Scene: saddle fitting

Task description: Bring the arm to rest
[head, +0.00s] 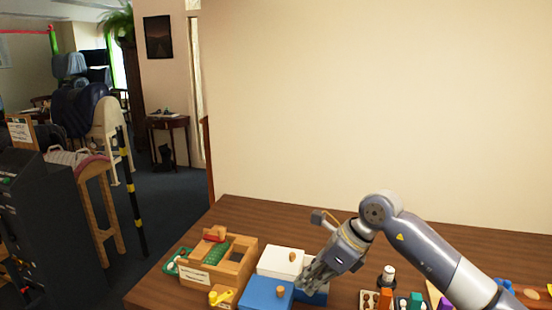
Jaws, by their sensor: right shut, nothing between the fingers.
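My right arm comes in from the right side of the head view and bends down to the left. Its gripper (312,284) is shut and empty, with the fingers pointing down and left. From this view I cannot tell whether the fingertips touch the boxes. My left gripper is not in view.
A wooden table (300,217) has free room along its back. A wooden tray (196,276) stands at left.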

